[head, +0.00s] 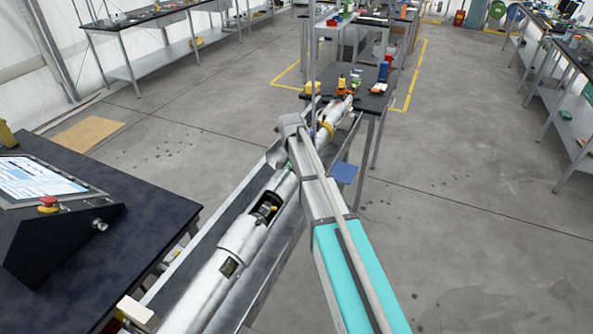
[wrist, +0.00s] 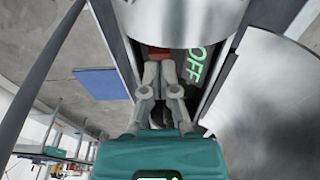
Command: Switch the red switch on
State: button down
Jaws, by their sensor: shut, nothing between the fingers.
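The red switch (wrist: 159,52) shows in the wrist view as a small red piece in a recess between metal walls, partly hidden by my fingertips. Green lettering reading OFF (wrist: 194,66) is just right of it. My gripper (wrist: 160,68) is shut and empty, its fingertips right at the red piece; I cannot tell whether they touch it. In the head view the long silver cylindrical assembly (head: 243,238) lies in a metal trough. My arm crosses it and hides the fingertips and the switch.
A dark console table (head: 150,215) with a screen (head: 40,178) and a red mushroom button (head: 48,204) stands at the left. Curved metal walls close in on the gripper. A blue square (wrist: 101,84) lies beyond. Open floor is at the right.

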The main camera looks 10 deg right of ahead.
jog(key=shift+f+b, duration=0.5)
dwell(0.4)
jog(key=shift+r, duration=0.15)
jog(key=shift+r+p, duration=3.4)
jog(key=shift+p, duration=0.15)
jog(key=s+f+n+g+y+b, duration=0.1)
jog(key=s+n, duration=0.6)
jog(key=s, duration=2.2)
jog(key=shift+f+b, duration=0.6)
jog(key=shift+f, duration=0.1)
